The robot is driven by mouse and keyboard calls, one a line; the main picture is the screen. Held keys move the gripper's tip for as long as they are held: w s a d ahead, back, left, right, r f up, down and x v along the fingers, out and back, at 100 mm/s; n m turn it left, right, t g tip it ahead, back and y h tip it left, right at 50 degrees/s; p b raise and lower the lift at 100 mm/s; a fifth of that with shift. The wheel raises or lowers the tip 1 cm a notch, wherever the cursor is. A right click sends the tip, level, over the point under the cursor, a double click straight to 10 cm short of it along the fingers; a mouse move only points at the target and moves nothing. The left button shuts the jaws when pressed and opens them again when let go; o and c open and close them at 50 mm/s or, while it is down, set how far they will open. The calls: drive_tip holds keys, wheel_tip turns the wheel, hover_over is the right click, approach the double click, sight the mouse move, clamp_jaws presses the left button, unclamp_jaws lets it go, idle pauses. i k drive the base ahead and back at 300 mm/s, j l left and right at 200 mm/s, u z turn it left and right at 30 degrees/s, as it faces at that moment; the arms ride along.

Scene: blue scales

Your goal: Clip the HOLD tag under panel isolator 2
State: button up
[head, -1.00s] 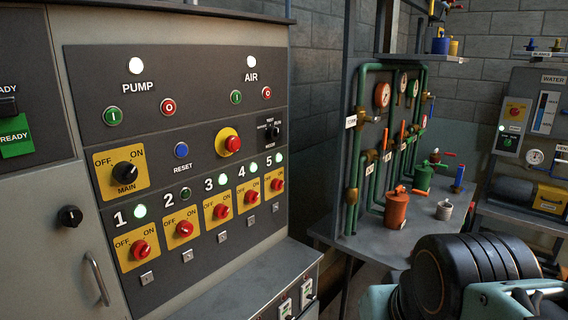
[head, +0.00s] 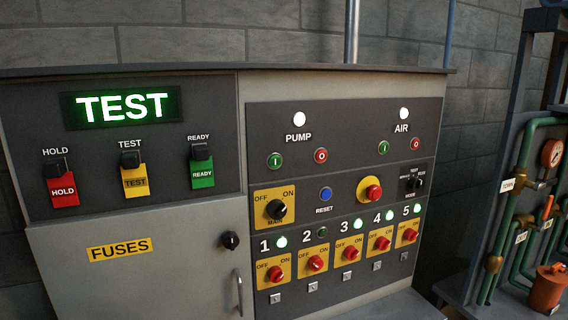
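In the head view, the red HOLD tag (head: 62,190) hangs from a black clip under the HOLD label at the left of the panel. Panel isolator 2 (head: 315,263) is a red knob on a yellow OFF/ON plate, second from left in the bottom row. Its lamp (head: 322,233) is dark, while lamps 1, 3, 4 and 5 glow. A small square clip (head: 313,287) sits under isolator 2 with no tag on it. My gripper is not in view.
A yellow TEST tag (head: 134,181) and a green READY tag (head: 203,174) hang beside the HOLD tag. A lit TEST sign (head: 122,107) is above them. A FUSES door (head: 119,249) is below. Green pipework (head: 514,205) and an orange can (head: 547,288) stand at right.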

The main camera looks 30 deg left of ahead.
sight(62, 183)
drive_tip(key=u, duration=2.45)
